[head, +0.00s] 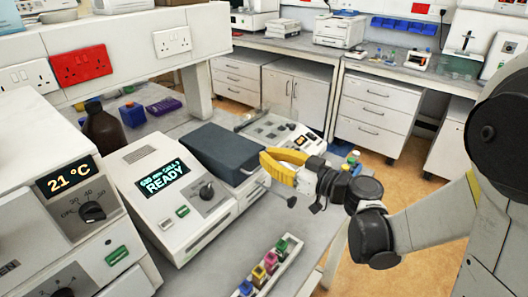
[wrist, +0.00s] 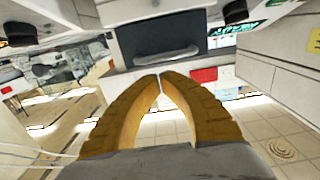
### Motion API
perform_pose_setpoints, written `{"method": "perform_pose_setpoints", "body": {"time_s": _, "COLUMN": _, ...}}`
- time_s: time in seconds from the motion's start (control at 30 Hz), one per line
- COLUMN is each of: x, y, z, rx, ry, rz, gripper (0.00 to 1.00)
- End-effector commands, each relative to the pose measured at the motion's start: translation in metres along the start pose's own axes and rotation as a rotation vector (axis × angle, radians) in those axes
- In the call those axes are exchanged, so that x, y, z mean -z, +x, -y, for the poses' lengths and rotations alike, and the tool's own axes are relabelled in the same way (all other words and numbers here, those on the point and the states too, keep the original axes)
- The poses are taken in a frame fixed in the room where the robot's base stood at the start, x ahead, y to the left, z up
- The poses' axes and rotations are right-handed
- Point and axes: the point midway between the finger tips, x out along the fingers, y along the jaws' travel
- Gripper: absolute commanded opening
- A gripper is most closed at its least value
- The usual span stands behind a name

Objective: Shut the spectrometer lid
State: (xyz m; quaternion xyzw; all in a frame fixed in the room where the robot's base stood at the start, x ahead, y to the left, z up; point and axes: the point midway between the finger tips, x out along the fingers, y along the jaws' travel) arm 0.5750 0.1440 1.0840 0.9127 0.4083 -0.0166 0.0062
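The spectrometer (head: 168,190) is a white bench unit with a lit READY display and a black knob. Its dark grey lid (head: 221,150) is a thick slab at its right part, lying low; I cannot tell whether a gap is left under it. My gripper (head: 264,161) has yellow fingers at the lid's right edge in the head view. In the wrist view my gripper (wrist: 160,76) has its fingertips together with nothing between them, just short of the lid (wrist: 158,36). Whether they touch it is not clear.
A rack of coloured caps (head: 268,265) lies near the bench's front edge. Another instrument (head: 275,133) stands behind the lid. Open floor lies to the right.

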Motion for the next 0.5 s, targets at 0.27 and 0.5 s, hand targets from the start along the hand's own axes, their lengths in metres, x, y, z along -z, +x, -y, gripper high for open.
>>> {"method": "perform_pose_setpoints", "body": {"time_s": 0.27, "x": -0.025, "y": -0.004, "z": -0.001, "rx": -0.001, "ry": 0.000, "rz": 0.000, "gripper": 0.00}}
{"method": "perform_pose_setpoints", "body": {"time_s": 0.5, "x": -0.027, "y": -0.004, "z": -0.001, "rx": -0.001, "ry": 0.000, "rz": 0.000, "gripper": 0.00}}
